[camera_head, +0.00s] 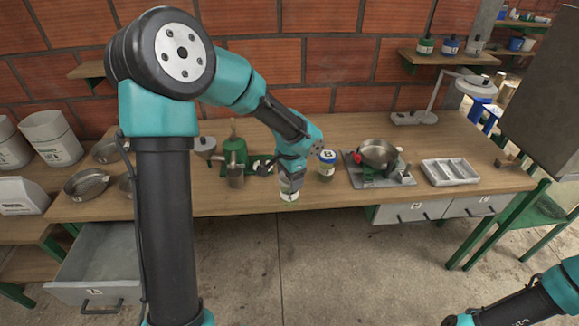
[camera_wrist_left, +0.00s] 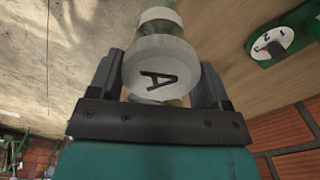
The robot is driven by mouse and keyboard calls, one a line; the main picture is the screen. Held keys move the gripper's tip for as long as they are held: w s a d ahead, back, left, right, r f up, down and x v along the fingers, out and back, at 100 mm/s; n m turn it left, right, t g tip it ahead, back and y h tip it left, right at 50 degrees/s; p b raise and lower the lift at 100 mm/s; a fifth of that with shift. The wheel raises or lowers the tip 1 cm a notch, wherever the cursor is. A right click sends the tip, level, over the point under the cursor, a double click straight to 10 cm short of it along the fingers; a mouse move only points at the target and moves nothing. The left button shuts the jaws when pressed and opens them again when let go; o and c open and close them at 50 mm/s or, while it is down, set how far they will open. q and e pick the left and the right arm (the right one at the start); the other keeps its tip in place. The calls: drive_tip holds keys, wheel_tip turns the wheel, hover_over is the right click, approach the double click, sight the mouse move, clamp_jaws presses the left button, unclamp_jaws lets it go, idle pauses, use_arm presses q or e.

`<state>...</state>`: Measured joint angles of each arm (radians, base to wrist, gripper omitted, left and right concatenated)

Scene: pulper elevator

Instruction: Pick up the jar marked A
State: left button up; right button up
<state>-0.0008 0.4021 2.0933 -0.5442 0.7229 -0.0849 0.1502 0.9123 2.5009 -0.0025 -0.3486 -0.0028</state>
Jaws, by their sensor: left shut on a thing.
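The jar marked A (camera_wrist_left: 158,75) has a pale lid with a black letter A, seen close up in the left wrist view. My left gripper (camera_wrist_left: 160,85) is shut on it, with one finger on each side. In the head view my left gripper (camera_head: 291,172) points down at the table's front edge. The lower part of the jar (camera_head: 289,192) shows beneath the fingers, and its top is hidden by them. I cannot tell whether its base touches the tabletop.
A blue-lidded jar marked B (camera_head: 327,164) stands just right of the held jar. A green machine (camera_head: 234,152) stands to the left. A metal pan (camera_head: 378,153) and a white divided tray (camera_head: 450,171) are further right. An open drawer (camera_head: 100,265) sticks out at lower left.

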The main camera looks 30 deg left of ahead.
use_arm(q)
drive_tip(key=shift+s+d+r, duration=0.1)
drive_tip(key=shift+s+d, duration=0.25)
drive_tip(key=shift+s, duration=0.25)
